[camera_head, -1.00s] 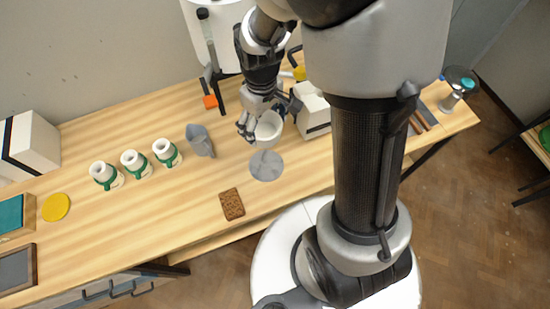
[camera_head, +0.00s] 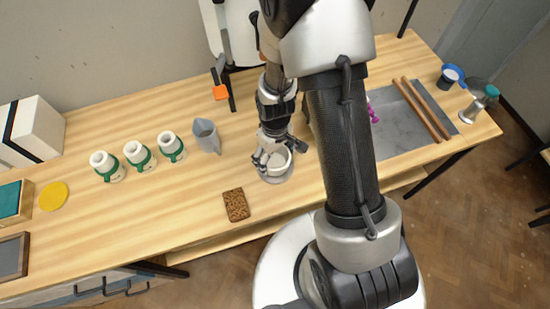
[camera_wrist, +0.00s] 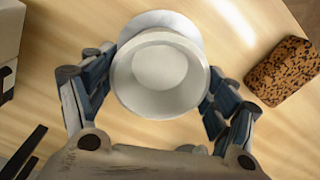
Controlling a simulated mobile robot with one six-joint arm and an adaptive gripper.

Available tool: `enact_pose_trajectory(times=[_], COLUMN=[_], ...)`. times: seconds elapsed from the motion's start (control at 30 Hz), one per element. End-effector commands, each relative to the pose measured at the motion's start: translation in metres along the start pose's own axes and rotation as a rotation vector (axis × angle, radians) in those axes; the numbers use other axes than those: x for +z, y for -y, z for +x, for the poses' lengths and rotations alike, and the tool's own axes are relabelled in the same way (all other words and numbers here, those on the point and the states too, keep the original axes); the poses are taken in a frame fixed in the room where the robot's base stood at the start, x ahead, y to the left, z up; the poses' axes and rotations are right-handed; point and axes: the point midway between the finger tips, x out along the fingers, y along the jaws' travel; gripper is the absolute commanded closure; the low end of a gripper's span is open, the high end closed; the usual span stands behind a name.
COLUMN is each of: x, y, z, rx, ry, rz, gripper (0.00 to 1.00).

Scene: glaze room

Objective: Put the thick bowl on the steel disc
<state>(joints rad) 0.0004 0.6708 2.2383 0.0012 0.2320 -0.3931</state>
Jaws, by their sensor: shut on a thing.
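The thick bowl (camera_head: 273,160), white with a heavy rim, is held upright in my gripper (camera_head: 281,153), whose fingers close on it from both sides. The steel disc (camera_head: 278,180), round and grey, shows under and in front of the bowl in the head view. In the wrist view the bowl (camera_wrist: 160,70) sits between the fingers of my gripper (camera_wrist: 161,88), and an edge of the disc (camera_wrist: 164,17) shows past its rim. The bowl is over the disc; I cannot tell whether they touch.
A brown speckled block (camera_head: 236,205) lies in front of the disc, to its left. A grey jug (camera_head: 206,136) and three white cups with green bands (camera_head: 140,156) stand further left. A grey slab (camera_head: 400,125) with two wooden rods (camera_head: 422,110) lies right of my arm.

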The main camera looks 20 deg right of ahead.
Motion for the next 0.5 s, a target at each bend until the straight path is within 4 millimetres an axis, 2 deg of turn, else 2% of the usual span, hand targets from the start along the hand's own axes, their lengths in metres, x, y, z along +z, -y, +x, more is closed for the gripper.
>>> enact_pose_trajectory(times=[0.07, 0.43, 0.47, 0.5], x=[0.0002, -0.0001, 0.0001, 0.0001], y=[0.0001, -0.0001, 0.0, 0.0], z=[0.0119, 0.0153, 0.0156, 0.0147], rx=[0.0, 0.0, 0.0, 0.0], ry=[0.001, -0.001, 0.0, 0.0], rz=[0.0, 0.0, 0.0, 0.0], gripper=[0.54, 0.54, 0.2, 0.17])
